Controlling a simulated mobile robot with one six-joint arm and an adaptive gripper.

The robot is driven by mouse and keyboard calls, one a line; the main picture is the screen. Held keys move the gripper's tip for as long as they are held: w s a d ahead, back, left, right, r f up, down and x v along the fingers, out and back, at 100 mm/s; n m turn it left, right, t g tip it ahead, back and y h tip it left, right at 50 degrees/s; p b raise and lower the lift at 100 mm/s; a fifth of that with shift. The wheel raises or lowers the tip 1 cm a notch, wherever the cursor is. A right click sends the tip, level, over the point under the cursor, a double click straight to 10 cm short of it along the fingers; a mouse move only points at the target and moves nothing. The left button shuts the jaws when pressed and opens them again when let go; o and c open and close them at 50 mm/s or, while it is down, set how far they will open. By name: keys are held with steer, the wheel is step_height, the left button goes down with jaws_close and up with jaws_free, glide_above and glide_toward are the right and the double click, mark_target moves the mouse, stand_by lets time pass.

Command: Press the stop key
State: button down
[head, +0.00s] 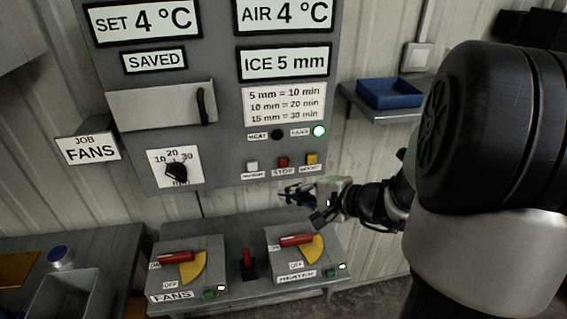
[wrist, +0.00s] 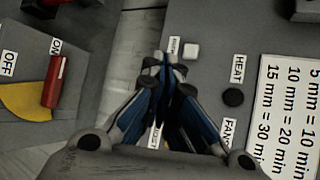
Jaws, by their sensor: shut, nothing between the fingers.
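The red stop key (head: 283,162) sits on the lower edge of the grey control panel (head: 222,120), with the STOP label below it. A white key (head: 252,167) is to its left and a yellow key (head: 312,159) to its right. My gripper (head: 286,193) is shut and empty, below the key row in the head view. In the wrist view my gripper (wrist: 165,62) points beside the white key (wrist: 191,51). The stop key is hidden there, apparently behind the fingers. I cannot tell any contact with a key.
The FANS lamp (head: 319,131) is lit green; the HEAT lamp (head: 278,135) is dark. A blue tray (head: 389,93) is on a shelf.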

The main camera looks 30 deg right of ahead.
mark_target(284, 162)
steer(key=w+d, duration=0.2)
steer(key=w, duration=0.5)
steer(key=shift+w+p, duration=0.2)
steer(key=shift+p, duration=0.15)
steer(key=shift+d, duration=0.1)
stand_by(1.0)
steer(key=shift+w+d+b, duration=0.1)
steer(key=shift+w+b, duration=0.25)
steer(key=shift+w, duration=0.05)
steer(key=shift+w+d, duration=0.15)
steer(key=shift+w, duration=0.35)
stand_by(0.7)
stand_by(0.3)
steer(key=shift+s+a+b, duration=0.3)
steer(key=shift+s+b, duration=0.35)
steer(key=shift+s, duration=0.3)
